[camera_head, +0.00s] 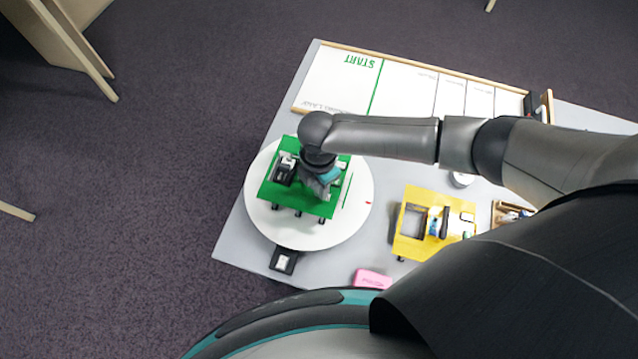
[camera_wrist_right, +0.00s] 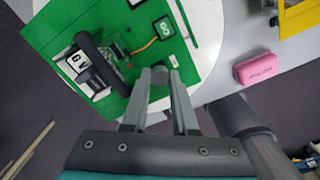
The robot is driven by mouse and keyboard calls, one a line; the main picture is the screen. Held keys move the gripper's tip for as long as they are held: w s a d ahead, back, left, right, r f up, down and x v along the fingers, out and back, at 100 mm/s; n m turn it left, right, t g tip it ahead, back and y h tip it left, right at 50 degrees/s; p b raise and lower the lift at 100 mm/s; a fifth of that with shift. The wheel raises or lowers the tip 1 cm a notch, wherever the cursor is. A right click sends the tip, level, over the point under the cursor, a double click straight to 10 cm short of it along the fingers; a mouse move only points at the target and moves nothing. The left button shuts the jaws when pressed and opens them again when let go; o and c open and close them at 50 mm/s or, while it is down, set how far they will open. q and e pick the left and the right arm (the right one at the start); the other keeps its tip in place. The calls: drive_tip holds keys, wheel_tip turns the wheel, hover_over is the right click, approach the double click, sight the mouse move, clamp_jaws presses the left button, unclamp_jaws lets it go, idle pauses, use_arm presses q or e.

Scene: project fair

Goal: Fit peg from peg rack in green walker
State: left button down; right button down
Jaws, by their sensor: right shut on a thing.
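The green walker (camera_head: 310,207) sits on a round white disc (camera_head: 300,236) at the left of the table. It also shows in the right wrist view (camera_wrist_right: 62,20), with black and white parts and an orange wire on its plate. My right gripper (camera_wrist_right: 160,76) is over the walker's plate, its fingertips shut on a small grey piece, probably the peg. The fingers hide most of that piece, and I cannot tell whether it is seated in the plate. In the head view my right arm covers part of the walker. My left gripper is out of view. I cannot make out the peg rack clearly.
A yellow walker (camera_head: 409,250) stands right of the disc. A pink block (camera_head: 372,279) lies at the near edge, with a small black box (camera_head: 284,261) to its left. A white START board (camera_head: 410,92) spans the back. A wooden tray (camera_head: 508,213) is partly hidden at right.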

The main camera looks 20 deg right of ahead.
drive_tip(key=shift+f, duration=0.1)
idle(0.3)
drive_tip(key=c, duration=0.6)
unclamp_jaws()
drive_tip(key=shift+r+p, duration=3.8)
drive_tip(key=shift+p, duration=0.3)
